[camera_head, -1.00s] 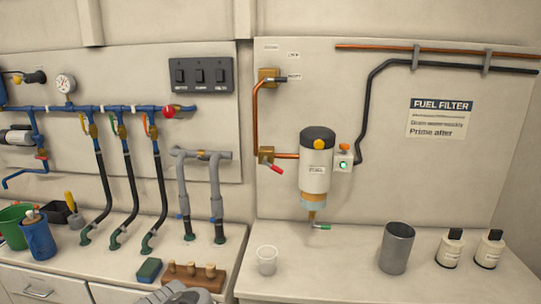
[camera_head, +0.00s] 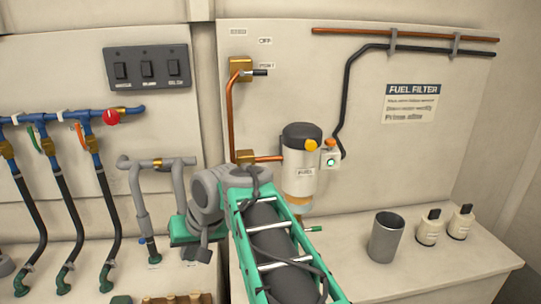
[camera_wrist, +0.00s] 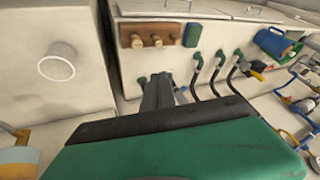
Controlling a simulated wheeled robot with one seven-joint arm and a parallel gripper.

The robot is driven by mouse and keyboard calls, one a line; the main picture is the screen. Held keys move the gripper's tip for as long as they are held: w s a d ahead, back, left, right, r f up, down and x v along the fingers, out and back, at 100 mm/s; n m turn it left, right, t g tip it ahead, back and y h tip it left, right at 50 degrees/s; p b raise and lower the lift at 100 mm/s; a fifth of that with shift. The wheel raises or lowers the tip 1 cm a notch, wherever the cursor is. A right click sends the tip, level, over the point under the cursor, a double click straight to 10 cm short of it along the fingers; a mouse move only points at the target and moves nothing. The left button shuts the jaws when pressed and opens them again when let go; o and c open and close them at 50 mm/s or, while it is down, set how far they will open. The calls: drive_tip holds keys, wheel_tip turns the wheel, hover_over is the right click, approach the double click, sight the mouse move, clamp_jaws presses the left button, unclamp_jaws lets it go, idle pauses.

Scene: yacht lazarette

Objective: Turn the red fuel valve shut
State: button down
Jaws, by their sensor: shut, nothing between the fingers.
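An upper brass valve (camera_head: 240,68) has a black lever. A red knob (camera_head: 111,117) is on the blue pipe at left. The filter's green-handled drain (camera_head: 312,229) is close to my arm. A grey cup (camera_head: 386,237) and two bottles stand right.

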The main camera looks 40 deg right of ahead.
drive_tip(key=w+d+r+m+t+p, duration=0.1)
drive_tip(key=d+r+m+t+p, duration=0.15)
drive_tip(key=d+r, duration=1.05)
drive_tip(key=s+d+r+m+h+p, duration=0.1)
drive_tip(key=s+d+r, duration=0.25)
drive_tip(key=d, duration=0.25)
drive_tip(key=s+d+r+m+p, duration=0.1)
drive_tip(key=s+d+r+m, duration=0.15)
drive_tip(key=s+d, duration=0.35)
drive_tip(key=w+r+b+x, duration=0.1)
drive_tip(key=b+x, duration=0.4)
drive_tip(key=x, duration=0.5)
drive_tip(key=shift+w+d+n+t, duration=0.3)
drive_tip(key=shift+n+t, duration=0.05)
drive_tip(key=shift+n, duration=0.05)
drive_tip(key=shift+w+a+r, duration=0.1)
drive_tip(key=shift+r, duration=0.05)
